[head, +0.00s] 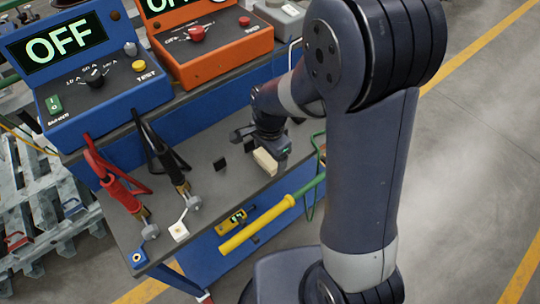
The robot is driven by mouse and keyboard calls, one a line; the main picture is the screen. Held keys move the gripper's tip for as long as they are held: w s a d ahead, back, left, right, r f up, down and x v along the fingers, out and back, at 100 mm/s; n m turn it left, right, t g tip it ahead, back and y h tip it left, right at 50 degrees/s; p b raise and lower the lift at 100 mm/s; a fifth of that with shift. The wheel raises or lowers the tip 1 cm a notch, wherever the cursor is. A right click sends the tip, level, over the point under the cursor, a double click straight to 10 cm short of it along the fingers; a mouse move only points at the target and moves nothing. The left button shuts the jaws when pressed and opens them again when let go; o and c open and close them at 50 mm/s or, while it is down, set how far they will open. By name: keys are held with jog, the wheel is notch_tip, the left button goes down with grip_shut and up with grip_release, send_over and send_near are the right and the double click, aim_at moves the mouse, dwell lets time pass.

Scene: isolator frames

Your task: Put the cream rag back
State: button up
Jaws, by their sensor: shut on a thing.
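The cream rag (265,162) shows in the head view as a small pale block at my gripper (262,150). My gripper is low over the grey bench top (216,190) and is shut on the rag. Whether the rag touches the bench top cannot be told. My arm hides part of the bench to the right.
A blue tester (62,105) and an orange unit (190,65) stand on the upper shelf. Red (120,190) and black (172,170) clamps lie on the bench at left. A yellow-green pole (262,222) runs along the front edge. A small dark block (220,164) stands left of my gripper.

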jog(key=shift+f, duration=0.45)
jog(key=o, duration=0.9)
jog(key=shift+c, duration=0.2)
jog(key=shift+r, duration=0.1)
notch_tip(320, 180, up, 12)
jog(key=shift+o, duration=0.2)
